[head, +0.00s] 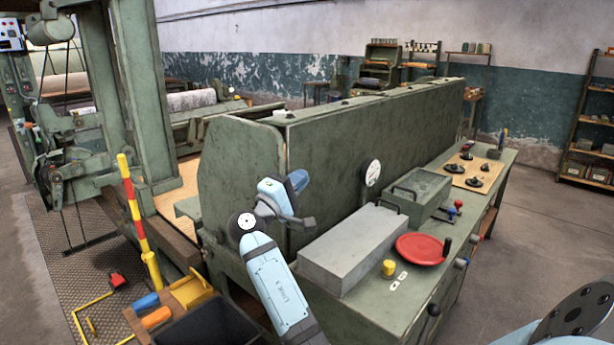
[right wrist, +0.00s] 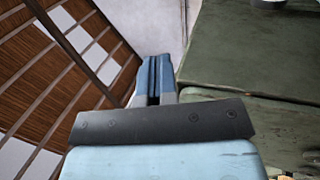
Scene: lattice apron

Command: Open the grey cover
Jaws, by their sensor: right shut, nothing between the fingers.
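The grey cover (head: 345,250) is a plain light-grey box shape lying flat on the green bench, left of a red disc. It looks closed, and no gap shows at its edges. My right gripper (head: 298,181) is up and to the left of it in the picture, in front of the tall green panel and apart from the cover. Its blue fingers are shut with nothing between them; they also show in the right wrist view (right wrist: 155,75). The cover cannot be made out in that view. My left gripper is out of view.
The tall green panel (head: 370,140) runs along the bench's back. A green tray (head: 418,187), a red disc (head: 419,249) with a dark handle, a yellow knob (head: 389,267) and a gauge (head: 371,172) are near the cover. A black bin (head: 215,325) stands at the lower left.

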